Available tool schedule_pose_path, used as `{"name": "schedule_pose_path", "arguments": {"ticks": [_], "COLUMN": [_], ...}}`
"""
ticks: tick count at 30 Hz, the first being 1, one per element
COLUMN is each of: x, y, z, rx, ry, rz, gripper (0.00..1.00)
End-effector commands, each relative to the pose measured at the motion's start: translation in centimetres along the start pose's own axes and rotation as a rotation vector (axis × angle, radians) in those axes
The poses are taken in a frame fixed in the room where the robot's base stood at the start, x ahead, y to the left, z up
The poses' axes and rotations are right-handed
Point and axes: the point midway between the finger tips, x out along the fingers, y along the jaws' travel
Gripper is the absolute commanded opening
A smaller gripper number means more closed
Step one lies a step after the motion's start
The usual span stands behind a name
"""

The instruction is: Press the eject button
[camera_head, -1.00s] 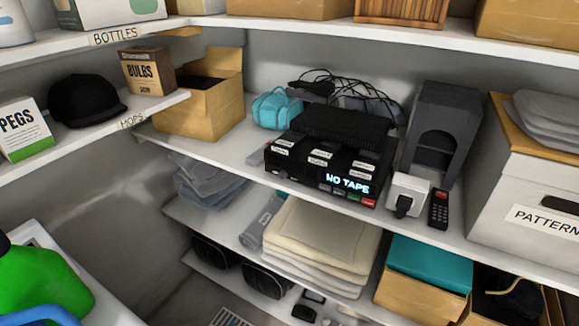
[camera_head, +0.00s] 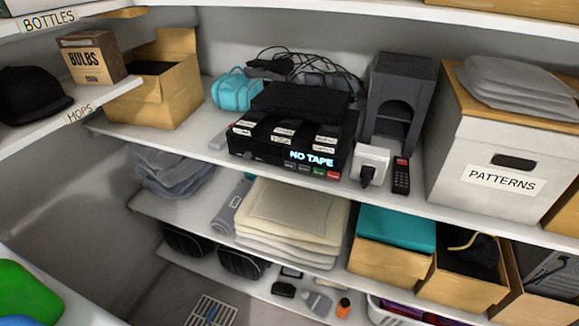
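A black tape deck (camera_head: 262,158) sits on the middle shelf, with several labelled tapes on its top. Its front display reads "NO TAPE" in lit letters. My gripper is not in view.
A white plug adapter (camera_head: 371,164) and a black remote (camera_head: 401,176) stand right of the deck. A teal bag (camera_head: 236,90) and cables lie behind it. A white "PATTERNS" box (camera_head: 470,150) stands further right. Folded towels (camera_head: 292,215) lie on the shelf below.

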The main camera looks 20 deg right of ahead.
Motion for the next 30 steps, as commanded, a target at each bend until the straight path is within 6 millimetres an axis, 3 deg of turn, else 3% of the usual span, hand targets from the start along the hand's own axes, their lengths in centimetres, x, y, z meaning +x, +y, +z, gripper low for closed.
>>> {"name": "schedule_pose_path", "arguments": {"ticks": [3,7,30], "x": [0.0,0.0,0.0], "y": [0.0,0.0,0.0], "z": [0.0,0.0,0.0], "rx": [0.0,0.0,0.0], "ry": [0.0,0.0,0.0], "rz": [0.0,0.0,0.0], "gripper": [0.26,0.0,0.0]}}
